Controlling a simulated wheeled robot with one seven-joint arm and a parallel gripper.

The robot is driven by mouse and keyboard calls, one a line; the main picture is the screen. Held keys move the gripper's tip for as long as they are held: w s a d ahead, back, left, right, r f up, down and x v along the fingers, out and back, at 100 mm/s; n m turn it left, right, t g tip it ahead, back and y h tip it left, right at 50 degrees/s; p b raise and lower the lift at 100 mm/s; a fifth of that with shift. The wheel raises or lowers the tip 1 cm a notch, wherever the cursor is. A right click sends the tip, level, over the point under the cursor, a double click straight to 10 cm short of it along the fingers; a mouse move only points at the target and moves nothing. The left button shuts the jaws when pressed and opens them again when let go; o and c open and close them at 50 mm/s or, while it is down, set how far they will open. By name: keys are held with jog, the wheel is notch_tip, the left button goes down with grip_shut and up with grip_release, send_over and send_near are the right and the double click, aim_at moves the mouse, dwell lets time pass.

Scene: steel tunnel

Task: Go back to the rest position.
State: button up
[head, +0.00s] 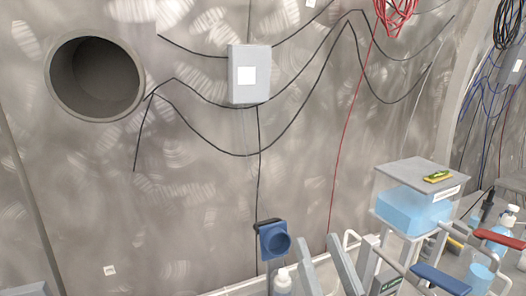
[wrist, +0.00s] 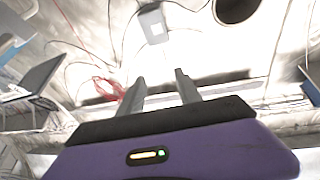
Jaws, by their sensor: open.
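My gripper (wrist: 160,77) shows in the wrist view, with two grey fingers standing apart above a dark bar and a purple housing. The fingers are open and nothing is between them. They point toward the tunnel wall, in front of the grey wall box (wrist: 153,24) and the red cable coil (wrist: 108,88). I cannot make out my gripper with certainty in the head view.
In the head view, a round pipe opening (head: 95,78) and a grey box (head: 249,75) with hanging cables are on the wall. A blue device (head: 274,241) is low centre. A clear case (head: 412,205), bottles (head: 500,229) and blue-handled and red-handled items crowd the lower right.

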jog(key=s+d+f+g+h, duration=0.1)
jog(key=s+d+f+g, duration=0.1)
jog(key=s+f, duration=0.5)
jog(key=s+d+f+g+h, duration=0.2)
jog(key=s+d+f, duration=0.3)
jog(key=s, duration=1)
jog(key=s+d+f+m+g+h, duration=0.1)
jog(key=s+d+f+g+h, duration=0.1)
jog(key=s+f, duration=0.8)
jog(key=shift+s+d+f+g, duration=0.4)
jog(key=shift+d+f+g, duration=0.3)
jog(key=shift+d, duration=0.45)
jog(key=shift+r, duration=0.1)
